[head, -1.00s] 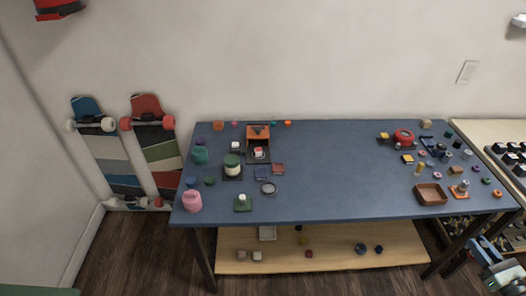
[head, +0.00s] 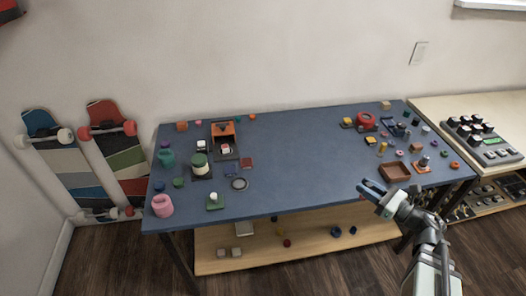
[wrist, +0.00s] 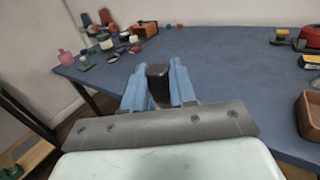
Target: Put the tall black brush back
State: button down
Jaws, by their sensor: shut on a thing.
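My gripper (head: 371,189) is at the front edge of the blue table, left of the brown tray. In the wrist view, my gripper (wrist: 158,75) has its two blue fingers shut on a dark, squared piece, the black brush (wrist: 158,84). It is seen nearly end-on, so its full length is hidden. In the head view the brush is too small to make out clearly between the fingers. I cannot pick out an empty place for the brush among the small items on the table.
The brown tray (head: 395,173) lies close right of my gripper. A red round thing (head: 366,121) and several small parts crowd the table's right end. An orange box (head: 223,131), a green-lidded jar (head: 200,164) and a pink mug (head: 162,205) stand left. The table's middle is clear.

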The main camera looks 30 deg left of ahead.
jog(key=s+a+r+n+g, duration=0.1)
jog(key=s+a+n+g, duration=0.2)
jog(key=a, duration=1.1)
jog(key=s+a+r+n+g, duration=0.1)
jog(key=s+a+r+g, duration=0.15)
jog(key=s+a, duration=0.75)
jog(key=a+n+g, duration=0.2)
jog(key=a+g, duration=0.1)
jog(key=a, duration=1.5)
jog(key=w+a+f+m+t+h, duration=0.1)
jog(key=w+a+m+t, duration=0.25)
jog(key=w+t, duration=0.35)
jog(key=w+a+m+t, duration=0.3)
jog(key=w+m+t, duration=0.1)
jog(key=w, duration=0.6)
jog(key=shift+m+t, duration=0.25)
jog(key=shift+s+f, duration=0.2)
jog(key=shift+f, duration=4.85)
jog(key=c, duration=0.9)
grip_release()
jog(key=shift+f, duration=0.15)
